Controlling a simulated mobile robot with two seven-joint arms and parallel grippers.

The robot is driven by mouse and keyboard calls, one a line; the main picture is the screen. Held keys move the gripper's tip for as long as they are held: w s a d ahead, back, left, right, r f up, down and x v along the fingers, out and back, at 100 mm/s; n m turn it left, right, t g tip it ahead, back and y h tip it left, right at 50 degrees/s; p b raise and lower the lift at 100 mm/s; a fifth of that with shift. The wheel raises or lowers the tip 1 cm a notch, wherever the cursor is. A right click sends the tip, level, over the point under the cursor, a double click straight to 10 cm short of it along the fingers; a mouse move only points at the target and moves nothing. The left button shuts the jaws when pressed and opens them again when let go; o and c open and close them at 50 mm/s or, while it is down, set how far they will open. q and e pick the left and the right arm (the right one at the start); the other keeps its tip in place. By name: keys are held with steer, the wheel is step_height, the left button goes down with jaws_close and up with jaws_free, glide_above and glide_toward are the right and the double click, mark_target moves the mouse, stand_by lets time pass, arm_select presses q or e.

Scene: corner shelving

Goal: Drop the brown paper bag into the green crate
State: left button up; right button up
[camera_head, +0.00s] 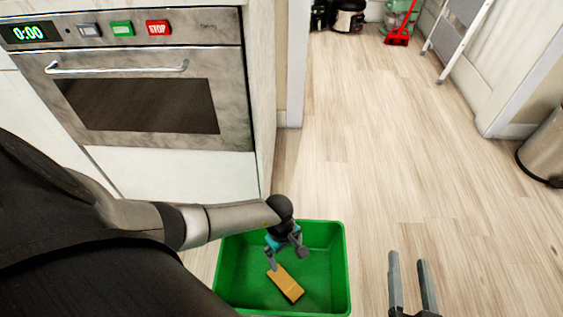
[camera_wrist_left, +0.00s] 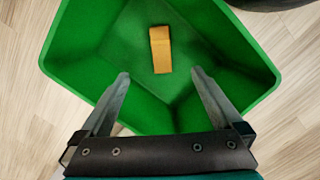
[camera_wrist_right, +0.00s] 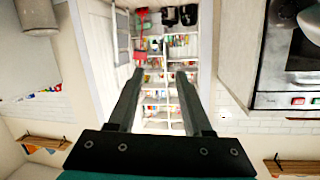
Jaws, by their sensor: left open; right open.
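The green crate (camera_head: 340,270) stands on the floor at the lower middle of the head view. The brown paper bag (camera_head: 286,284) lies inside it on the crate floor. In the left wrist view the bag (camera_wrist_left: 160,50) shows as a small tan block on the bottom of the crate (camera_wrist_left: 75,70), apart from the fingers. My left gripper (camera_head: 287,262) is over the crate, open and empty, with the bag below its fingers. My right gripper (camera_head: 411,262) is open and empty, to the right of the crate. It also shows open in the right wrist view (camera_wrist_right: 158,80).
An oven (camera_head: 140,95) in a cabinet stands at the left behind the crate. Wooden floor to the right is free. A ladder (camera_head: 462,30), a red dustpan (camera_head: 398,38) and a metal bin (camera_head: 545,148) stand farther off.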

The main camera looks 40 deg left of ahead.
steer(key=s+d+f+g+h+p, duration=0.1)
steer(key=s+d+g+h+p, duration=0.45)
steer(key=d+g, duration=0.4)
arm_select(q)
step_height(320, 180, up, 14)
steer(key=a+p, duration=0.2)
steer(key=shift+w+p, duration=0.25)
steer(key=shift+p, duration=0.15)
arm_select(e)
step_height(320, 180, down, 7)
steer(key=g, duration=0.1)
steer(key=shift+d+r, duration=0.2)
steer(key=shift+d, duration=0.15)
steer(key=shift+s, duration=0.1)
